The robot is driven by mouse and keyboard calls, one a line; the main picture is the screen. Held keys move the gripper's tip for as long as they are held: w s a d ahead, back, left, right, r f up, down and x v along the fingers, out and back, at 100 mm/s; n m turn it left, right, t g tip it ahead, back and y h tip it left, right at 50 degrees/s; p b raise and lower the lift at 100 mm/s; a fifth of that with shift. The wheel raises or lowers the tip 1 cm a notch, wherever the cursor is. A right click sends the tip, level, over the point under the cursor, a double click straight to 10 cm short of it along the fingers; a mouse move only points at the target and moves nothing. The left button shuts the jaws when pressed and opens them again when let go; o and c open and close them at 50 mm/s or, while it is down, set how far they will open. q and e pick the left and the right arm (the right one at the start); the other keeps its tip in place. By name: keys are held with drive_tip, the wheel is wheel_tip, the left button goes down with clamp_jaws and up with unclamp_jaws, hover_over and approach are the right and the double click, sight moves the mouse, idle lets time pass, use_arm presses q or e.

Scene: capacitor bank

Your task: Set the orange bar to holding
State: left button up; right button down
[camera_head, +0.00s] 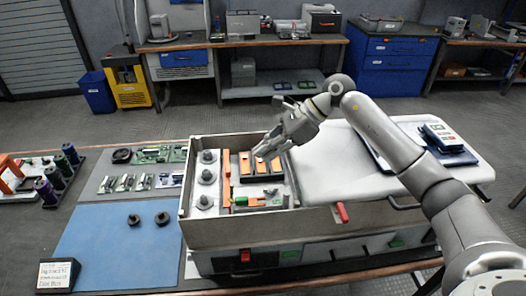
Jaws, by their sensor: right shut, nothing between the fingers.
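A long narrow orange bar (227,180) stands out inside the open grey cabinet box (187,190), between the dark round knobs on the left and a set of dark blocks with orange parts (246,166). My right gripper (261,153) is shut and empty. It reaches in from the right above the dark blocks, to the right of the orange bar, and appears apart from it. It hides part of the blocks. A small green piece (241,201) lies near the bar's lower end, beside a short orange part (257,202). My left gripper is not in view.
A blue mat (115,245) with two dark nuts is at left, mostly clear. Dark-topped devices (440,138) sit at right.

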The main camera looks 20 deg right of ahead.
sight(227, 172)
drive_tip(key=p+x, duration=0.2)
drive_tip(key=x, duration=0.5)
drive_tip(key=shift+r, duration=0.15)
drive_tip(key=shift+w+a+f, duration=0.1)
drive_tip(key=shift+a+f, duration=0.15)
drive_tip(key=shift+f, duration=0.15)
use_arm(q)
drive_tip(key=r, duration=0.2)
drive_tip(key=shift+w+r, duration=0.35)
use_arm(e)
drive_tip(key=shift+a, duration=0.1)
drive_tip(key=shift+w+a+f+b, duration=0.1)
drive_tip(key=shift+w+a+b, duration=0.05)
drive_tip(key=shift+a+b, duration=0.35)
drive_tip(key=shift+w+a+b, duration=0.2)
drive_tip(key=shift+a+b, duration=0.15)
drive_tip(key=shift+a, duration=0.5)
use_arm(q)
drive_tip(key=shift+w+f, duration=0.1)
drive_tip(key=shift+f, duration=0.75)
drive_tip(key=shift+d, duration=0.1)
use_arm(e)
drive_tip(key=shift+r, duration=0.25)
